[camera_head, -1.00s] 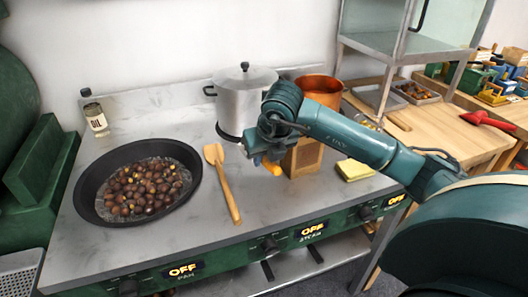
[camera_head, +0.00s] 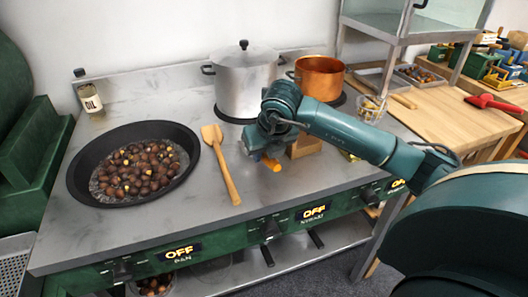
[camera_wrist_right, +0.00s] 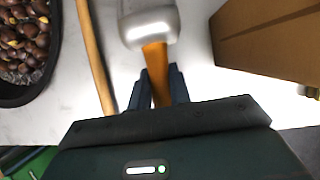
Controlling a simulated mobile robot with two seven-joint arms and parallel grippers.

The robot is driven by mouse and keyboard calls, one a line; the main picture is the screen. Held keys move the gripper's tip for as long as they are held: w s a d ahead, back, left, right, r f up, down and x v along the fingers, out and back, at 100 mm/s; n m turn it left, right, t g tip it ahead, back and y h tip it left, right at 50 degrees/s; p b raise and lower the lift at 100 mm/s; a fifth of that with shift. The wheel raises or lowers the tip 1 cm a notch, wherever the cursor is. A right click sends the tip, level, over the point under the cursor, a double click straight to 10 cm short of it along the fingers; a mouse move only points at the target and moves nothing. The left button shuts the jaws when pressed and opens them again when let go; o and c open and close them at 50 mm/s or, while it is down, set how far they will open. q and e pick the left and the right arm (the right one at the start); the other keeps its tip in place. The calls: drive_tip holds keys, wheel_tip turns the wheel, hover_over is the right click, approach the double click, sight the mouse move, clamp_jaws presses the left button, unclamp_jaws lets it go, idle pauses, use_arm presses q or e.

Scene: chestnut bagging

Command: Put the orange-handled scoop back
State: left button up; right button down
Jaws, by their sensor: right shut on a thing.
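My right gripper (camera_head: 268,157) is shut on the orange handle (camera_wrist_right: 157,75) of the scoop, low over the steel worktop. In the right wrist view the scoop's rounded metal head (camera_wrist_right: 150,26) points away from the gripper. In the head view only the orange handle end (camera_head: 271,164) shows below the jaws; the arm hides the rest. A brown wooden box (camera_head: 305,145) stands just right of the gripper, partly behind the arm, and also shows in the right wrist view (camera_wrist_right: 270,45). My left gripper is not in view.
A wooden spatula (camera_head: 221,165) lies left of the gripper, beside a black pan (camera_head: 84,191) of chestnuts. A lidded steel pot (camera_head: 243,85) and a copper pot (camera_head: 320,78) stand behind. The worktop's front middle is clear.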

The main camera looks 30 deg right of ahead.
drive_tip(key=shift+f, duration=0.3)
drive_tip(key=c, duration=1.2)
unclamp_jaws()
drive_tip(key=shift+r, duration=0.1)
drive_tip(key=v, duration=1.2)
drive_tip(key=shift+s+r, duration=0.1)
drive_tip(key=shift+r, duration=0.3)
drive_tip(key=shift+s+r, duration=0.1)
drive_tip(key=shift+r, duration=0.05)
